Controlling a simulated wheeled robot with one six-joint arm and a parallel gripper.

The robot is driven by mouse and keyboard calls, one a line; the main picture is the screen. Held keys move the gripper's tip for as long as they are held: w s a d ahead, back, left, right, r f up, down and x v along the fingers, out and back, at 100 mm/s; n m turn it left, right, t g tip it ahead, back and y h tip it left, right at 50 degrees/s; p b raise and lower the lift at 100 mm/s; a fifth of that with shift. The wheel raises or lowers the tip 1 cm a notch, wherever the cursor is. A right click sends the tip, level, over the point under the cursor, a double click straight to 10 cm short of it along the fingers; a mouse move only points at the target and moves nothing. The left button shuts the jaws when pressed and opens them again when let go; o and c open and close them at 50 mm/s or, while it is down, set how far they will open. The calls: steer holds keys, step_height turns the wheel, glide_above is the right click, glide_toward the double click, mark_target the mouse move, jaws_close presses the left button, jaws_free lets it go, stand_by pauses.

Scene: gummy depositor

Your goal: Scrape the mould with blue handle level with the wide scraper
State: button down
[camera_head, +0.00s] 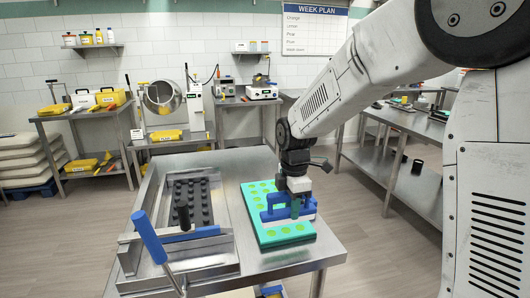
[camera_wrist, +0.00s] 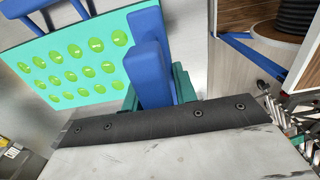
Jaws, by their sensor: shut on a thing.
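The mould (camera_head: 256,231) is a flat teal block with rows of green-filled cavities on the steel table. In the wrist view the mould (camera_wrist: 31,52) fills the upper left. A blue handle (camera_wrist: 48,12) shows at its far edge. My gripper (camera_head: 295,204) is over the mould's right part, its green fingers shut on a blue piece, apparently the wide scraper (camera_wrist: 150,65). In the head view the scraper (camera_head: 306,209) overlaps the mould. Its lower edge is hidden, so I cannot tell whether it touches the surface.
A metal tray frame (camera_head: 222,253) with a dark studded plate (camera_head: 193,203) and a blue-handled lever (camera_head: 149,238) stands left of the mould. The table's right edge is close to the mould. Side tables (camera_head: 398,128) stand at the right and back.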

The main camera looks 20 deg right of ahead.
steer(key=shift+r, duration=1.85)
